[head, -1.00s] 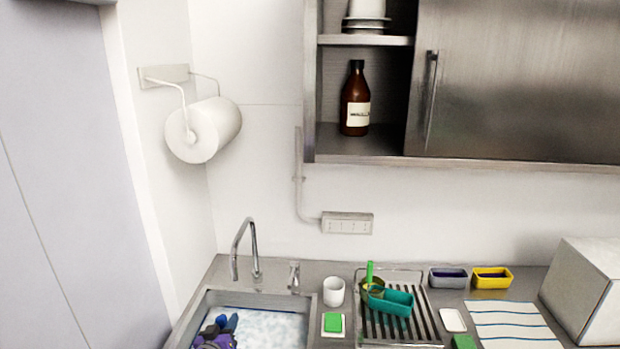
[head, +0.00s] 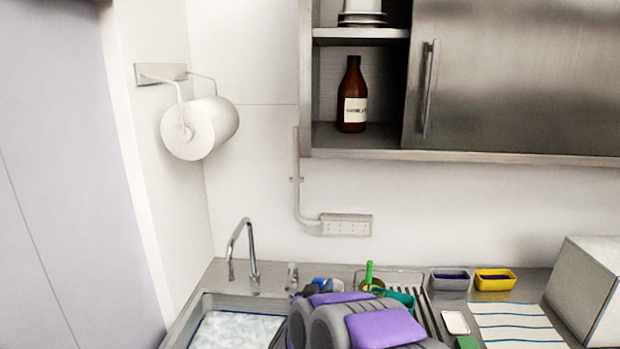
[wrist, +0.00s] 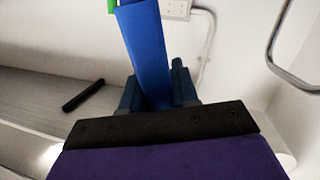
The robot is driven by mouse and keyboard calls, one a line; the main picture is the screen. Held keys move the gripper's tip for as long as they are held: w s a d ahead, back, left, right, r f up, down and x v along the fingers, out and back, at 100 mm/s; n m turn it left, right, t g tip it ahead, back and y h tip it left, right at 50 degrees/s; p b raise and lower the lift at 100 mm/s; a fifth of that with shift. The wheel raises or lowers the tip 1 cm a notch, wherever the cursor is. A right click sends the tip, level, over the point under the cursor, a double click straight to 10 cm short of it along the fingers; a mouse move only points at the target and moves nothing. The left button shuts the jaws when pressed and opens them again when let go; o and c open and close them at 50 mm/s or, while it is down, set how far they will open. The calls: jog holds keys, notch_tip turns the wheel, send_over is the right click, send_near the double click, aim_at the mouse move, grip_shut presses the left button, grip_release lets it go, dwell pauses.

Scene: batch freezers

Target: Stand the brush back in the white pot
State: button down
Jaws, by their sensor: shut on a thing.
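My gripper (head: 325,287) is above the counter to the right of the sink in the head view. It is shut on a long flat blue piece, seemingly the brush (wrist: 146,45). In the wrist view the brush stands out from between the dark fingers, with a bit of green at the frame's top edge; I cannot tell whether the green belongs to it. In the head view only a small blue part shows between the fingers. The white pot is hidden behind my arm and gripper, so I cannot tell whether the brush touches it.
The sink (head: 196,308) with foamy water and its tap (head: 241,250) are on the left. A dish rack (head: 421,301) with green and teal items is right of my gripper. Grey (head: 449,279) and yellow (head: 495,280) tubs stand behind. A steel cabinet (head: 520,80) hangs above.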

jog(key=s+d+r+b, duration=0.1)
jog(key=s+d+r, duration=0.1)
jog(key=d, duration=0.3)
jog(key=s+d+r+b, duration=0.1)
jog(key=s+d+r, duration=0.1)
jog(key=s+d, duration=0.2)
jog(key=shift+s+d, duration=0.15)
jog(key=shift+d, duration=0.8)
jog(key=shift+a, duration=0.1)
